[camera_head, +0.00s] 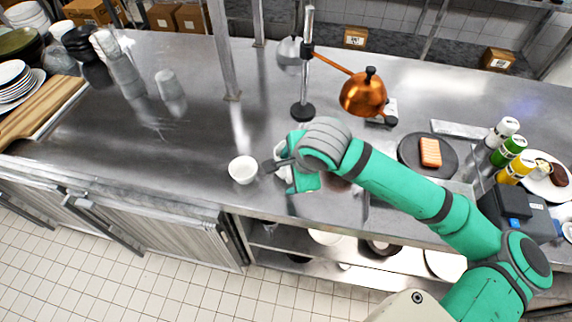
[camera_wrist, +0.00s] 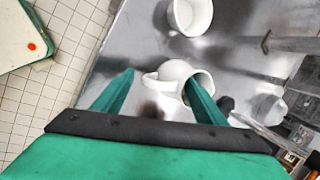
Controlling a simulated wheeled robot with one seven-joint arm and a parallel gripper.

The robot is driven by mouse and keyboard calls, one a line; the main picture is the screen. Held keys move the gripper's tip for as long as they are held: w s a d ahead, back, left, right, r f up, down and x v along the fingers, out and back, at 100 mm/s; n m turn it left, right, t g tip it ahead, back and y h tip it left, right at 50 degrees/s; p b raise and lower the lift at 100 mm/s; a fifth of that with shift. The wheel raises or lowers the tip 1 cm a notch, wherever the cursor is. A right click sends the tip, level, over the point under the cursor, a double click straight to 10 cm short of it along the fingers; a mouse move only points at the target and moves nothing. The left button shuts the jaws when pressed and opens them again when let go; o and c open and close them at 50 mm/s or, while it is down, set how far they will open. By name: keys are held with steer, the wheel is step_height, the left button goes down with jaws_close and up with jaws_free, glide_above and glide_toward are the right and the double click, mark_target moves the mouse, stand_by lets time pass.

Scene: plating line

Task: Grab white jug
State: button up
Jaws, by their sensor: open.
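The white jug (camera_wrist: 174,75) shows in the wrist view between my fingers. Its looped handle points left and its round mouth faces right. My gripper (camera_wrist: 160,90) is open, its two green fingers on either side of the jug. The right finger overlaps the jug's mouth; I cannot tell whether it is inside the mouth or in front of it. In the head view my gripper (camera_head: 272,166) is low over the counter, and the jug is mostly hidden by the gripper and wrist.
A white bowl (camera_head: 243,169) stands on the steel counter (camera_head: 190,140) just left of my gripper; it also shows in the wrist view (camera_wrist: 191,14). A lamp stand (camera_head: 304,90) with a copper shade (camera_head: 363,93) rises behind my arm. A dark plate (camera_head: 409,152) and bottles are right.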

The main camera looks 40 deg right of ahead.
steer(key=shift+w+f, duration=0.2)
steer(key=shift+f, duration=0.2)
steer(key=c, duration=1.5)
steer(key=shift+r, duration=0.15)
